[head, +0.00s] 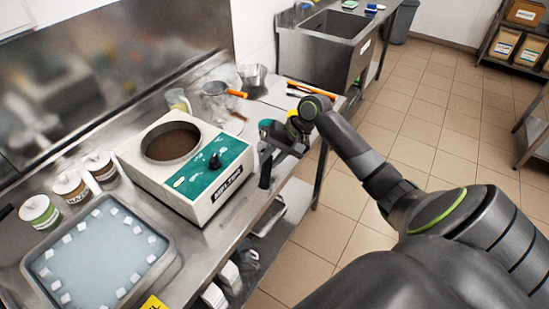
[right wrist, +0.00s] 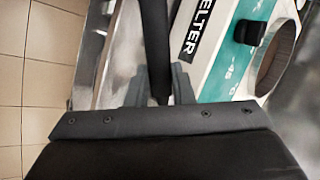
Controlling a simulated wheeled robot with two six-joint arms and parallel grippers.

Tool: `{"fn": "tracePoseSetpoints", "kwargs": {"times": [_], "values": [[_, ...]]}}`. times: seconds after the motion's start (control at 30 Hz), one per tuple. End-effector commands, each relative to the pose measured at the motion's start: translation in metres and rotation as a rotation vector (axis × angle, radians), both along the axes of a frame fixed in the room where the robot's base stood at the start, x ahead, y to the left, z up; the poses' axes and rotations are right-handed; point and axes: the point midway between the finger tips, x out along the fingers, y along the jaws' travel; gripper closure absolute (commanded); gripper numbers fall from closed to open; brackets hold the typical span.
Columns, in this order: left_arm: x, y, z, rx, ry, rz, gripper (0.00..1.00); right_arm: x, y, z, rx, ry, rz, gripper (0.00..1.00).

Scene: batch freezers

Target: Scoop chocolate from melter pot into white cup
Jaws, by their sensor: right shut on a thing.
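The melter (head: 205,190) is a white box with a green front panel and a black knob, standing on the steel counter. Brown chocolate shows in its round pot (head: 172,142). In the right wrist view the melter (right wrist: 215,60) lies at the upper right. My right gripper (head: 268,150) is beside the melter's right end, shut on a dark handle (right wrist: 157,45), whose dark end hangs down in the head view (head: 265,172). The tool's working end cannot be made out. A pale translucent cup (head: 178,101) stands behind the melter; no plainly white cup can be told. My left gripper is out of view.
A metal tray (head: 172,262) with white cubes lies front left, beside several lidded jars (head: 70,187). An orange-handled strainer (head: 215,88) and a metal pot (head: 252,75) are behind the melter. A sink (head: 335,25) is farther back. Open floor lies right of the counter.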

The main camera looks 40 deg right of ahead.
Motion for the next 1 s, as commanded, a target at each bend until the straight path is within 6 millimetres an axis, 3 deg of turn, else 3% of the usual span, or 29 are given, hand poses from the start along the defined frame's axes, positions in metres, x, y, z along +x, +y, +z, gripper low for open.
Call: {"fn": "tracePoseSetpoints", "kwargs": {"times": [0.07, 0.3, 0.73, 1.0], "values": [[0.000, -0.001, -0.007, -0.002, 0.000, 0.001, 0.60, 0.003, 0.004, 0.001, -0.047, 0.034, 0.003, 1.00], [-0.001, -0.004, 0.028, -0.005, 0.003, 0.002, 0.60, 0.008, 0.011, 0.011, -0.192, 0.157, 0.002, 1.00], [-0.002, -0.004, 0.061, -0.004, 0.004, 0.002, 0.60, 0.016, 0.022, 0.012, -0.449, 0.366, 0.004, 1.00], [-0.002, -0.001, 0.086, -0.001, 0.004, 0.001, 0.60, 0.015, 0.019, 0.031, -0.445, 0.360, 0.001, 1.00]]}}
